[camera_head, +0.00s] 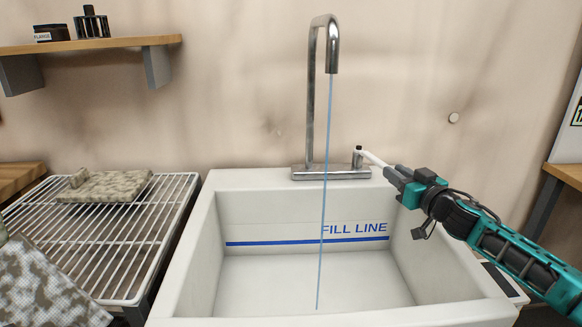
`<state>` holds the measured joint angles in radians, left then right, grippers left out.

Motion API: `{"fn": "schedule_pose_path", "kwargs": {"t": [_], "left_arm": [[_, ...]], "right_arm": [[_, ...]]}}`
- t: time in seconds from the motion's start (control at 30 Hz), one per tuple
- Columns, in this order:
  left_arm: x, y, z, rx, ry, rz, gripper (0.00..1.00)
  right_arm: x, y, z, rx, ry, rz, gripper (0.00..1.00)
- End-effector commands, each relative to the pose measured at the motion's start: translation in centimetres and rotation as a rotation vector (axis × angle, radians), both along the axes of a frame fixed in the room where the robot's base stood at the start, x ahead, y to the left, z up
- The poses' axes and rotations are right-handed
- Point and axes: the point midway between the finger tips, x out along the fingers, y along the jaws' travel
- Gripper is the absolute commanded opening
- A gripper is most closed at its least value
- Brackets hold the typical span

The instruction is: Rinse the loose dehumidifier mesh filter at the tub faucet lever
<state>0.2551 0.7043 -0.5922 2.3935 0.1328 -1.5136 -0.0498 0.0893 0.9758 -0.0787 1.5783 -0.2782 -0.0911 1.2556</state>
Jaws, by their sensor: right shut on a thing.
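The chrome faucet (311,100) stands at the back of the white tub (190,255). A thin blue stream of water (325,200) falls from its spout into the tub. My right gripper (388,168) comes in from the right and is shut on the pale faucet lever (374,158) at the right of the faucet base. A flat, mottled tan-and-grey piece with a small raised tab, which looks like the mesh filter (108,186), lies on the wire rack left of the tub, apart from the water. My left gripper is out of view.
The wire rack (128,240) stands close beside the tub's left wall. A mottled cloth-like piece (40,290) shows at the lower left. A wooden shelf (120,44) with a jar and bottle hangs above. The tub's inside is otherwise empty.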

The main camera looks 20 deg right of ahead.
Motion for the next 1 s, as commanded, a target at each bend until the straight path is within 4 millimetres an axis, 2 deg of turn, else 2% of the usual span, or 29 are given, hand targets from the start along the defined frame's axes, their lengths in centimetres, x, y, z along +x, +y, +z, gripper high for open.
{"fn": "schedule_pose_path", "kwargs": {"t": [0.03, 0.27, 0.63, 1.0], "left_arm": [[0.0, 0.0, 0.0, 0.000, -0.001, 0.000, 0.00], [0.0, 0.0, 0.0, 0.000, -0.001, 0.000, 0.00], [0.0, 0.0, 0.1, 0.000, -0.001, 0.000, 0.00], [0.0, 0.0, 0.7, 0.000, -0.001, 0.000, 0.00]], "right_arm": [[0.0, 0.0, -0.1, -0.001, 0.001, -0.001, 0.26], [0.0, 0.0, 0.0, 0.000, 0.001, -0.001, 0.47], [-0.5, 0.1, 0.0, 0.001, 0.001, 0.000, 0.47], [-4.5, 0.3, -0.1, 0.002, 0.003, 0.000, 0.47]]}}
